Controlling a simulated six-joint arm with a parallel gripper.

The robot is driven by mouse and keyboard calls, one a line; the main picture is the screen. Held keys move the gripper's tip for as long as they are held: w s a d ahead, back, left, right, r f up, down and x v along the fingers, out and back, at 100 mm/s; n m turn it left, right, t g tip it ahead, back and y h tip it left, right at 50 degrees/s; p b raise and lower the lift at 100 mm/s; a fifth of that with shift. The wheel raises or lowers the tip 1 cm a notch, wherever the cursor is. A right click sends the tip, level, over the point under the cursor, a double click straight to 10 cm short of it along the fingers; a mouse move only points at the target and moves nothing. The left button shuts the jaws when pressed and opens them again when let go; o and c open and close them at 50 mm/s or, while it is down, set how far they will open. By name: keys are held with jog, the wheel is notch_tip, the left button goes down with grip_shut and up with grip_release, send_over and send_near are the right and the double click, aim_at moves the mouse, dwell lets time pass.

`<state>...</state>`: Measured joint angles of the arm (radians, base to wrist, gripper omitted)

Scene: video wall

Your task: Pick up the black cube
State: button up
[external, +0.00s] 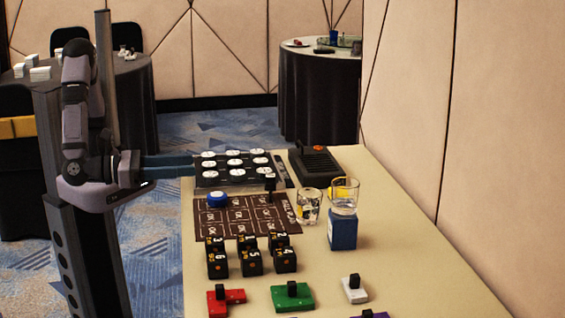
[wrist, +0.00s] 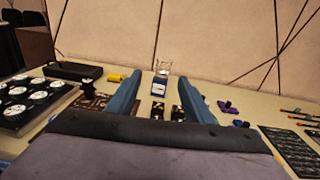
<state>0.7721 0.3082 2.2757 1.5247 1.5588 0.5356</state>
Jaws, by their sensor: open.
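Several black cubes (external: 250,262) with white numerals and small orange marks stand in two rows of three on the table, just in front of a dark printed mat (external: 240,216). My gripper (external: 188,165), with two blue fingers, is at the table's left edge, beside the button panel and behind and left of the cubes. In the wrist view my gripper (wrist: 162,76) is open, with nothing held. Between its fingers, farther off, some black cubes (wrist: 157,109) show; the rest are hidden by the fingers and gripper body.
A panel with white round buttons (external: 234,164) and a black device (external: 314,164) stand at the back. Two glasses (external: 309,206), one on a blue box (external: 342,230), stand right of the mat. Red (external: 225,302) and green (external: 292,298) knobbed pieces lie in front.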

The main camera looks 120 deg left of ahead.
jog(key=t, duration=0.1)
send_near(214, 240)
jog(key=shift+w+a+r+m+p, duration=0.1)
jog(key=shift+w+a+m+p, duration=0.25)
jog(key=shift+w+a, duration=0.65)
jog(key=shift+p+x, duration=0.7)
jog(key=shift+x, duration=3)
jog(key=c, duration=0.8)
jog(key=shift+c, duration=0.2)
jog(key=shift+s+r, duration=0.1)
jog(key=shift+r, duration=4.75)
